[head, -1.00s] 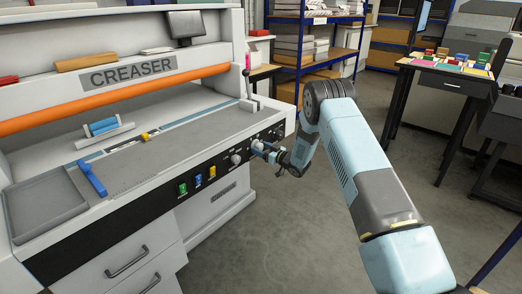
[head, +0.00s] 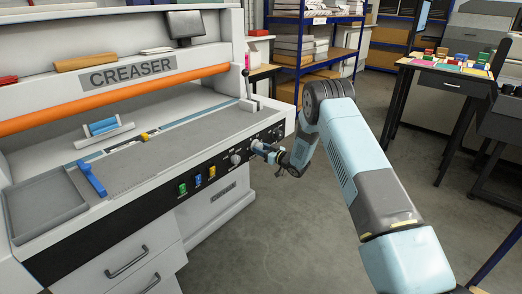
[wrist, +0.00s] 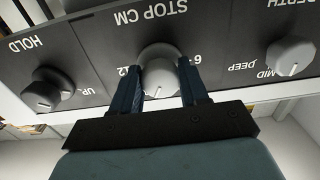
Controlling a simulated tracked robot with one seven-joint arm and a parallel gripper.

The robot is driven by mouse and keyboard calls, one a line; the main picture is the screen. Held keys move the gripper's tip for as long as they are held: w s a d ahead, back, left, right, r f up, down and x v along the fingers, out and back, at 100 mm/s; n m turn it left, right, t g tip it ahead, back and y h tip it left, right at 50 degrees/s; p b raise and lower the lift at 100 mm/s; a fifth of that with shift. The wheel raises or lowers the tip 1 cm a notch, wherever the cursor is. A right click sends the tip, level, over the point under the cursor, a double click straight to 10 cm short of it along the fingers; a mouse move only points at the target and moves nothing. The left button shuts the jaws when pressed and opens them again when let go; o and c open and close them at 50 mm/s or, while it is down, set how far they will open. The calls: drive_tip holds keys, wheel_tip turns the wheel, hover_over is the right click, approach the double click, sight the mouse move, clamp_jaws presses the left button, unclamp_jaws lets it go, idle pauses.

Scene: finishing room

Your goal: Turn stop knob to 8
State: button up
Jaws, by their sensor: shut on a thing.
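The stop knob (wrist: 160,60), a light grey round knob under the label STOP CM, sits in the middle of the wrist view, which shows the panel upside down. My gripper (wrist: 159,72) is shut on it, one dark blue finger on each side. The knob's white pointer line faces the bottom of the picture, toward my gripper's palm. A 12 shows partly at the left finger and a 6 at the right; the fingers hide other scale marks, so I cannot read the exact setting. In the head view my gripper (head: 262,148) is at the creaser's front panel.
The hold knob (wrist: 48,88) and the depth knob (wrist: 290,58) flank the stop knob closely. Green, blue and yellow switches (head: 198,181) lie farther left on the creaser (head: 130,150). The floor in front of the machine is open.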

drive_tip(key=shift+d+n, duration=0.15)
drive_tip(key=shift+n, duration=0.15)
drive_tip(key=n, duration=1.1)
drive_tip(key=shift+w+d, duration=0.1)
drive_tip(key=shift+f, duration=0.15)
idle(0.4)
drive_tip(key=o, duration=1)
drive_tip(key=shift+o, duration=0.2)
drive_tip(key=v, duration=1.3)
drive_tip(key=shift+s+d, duration=0.25)
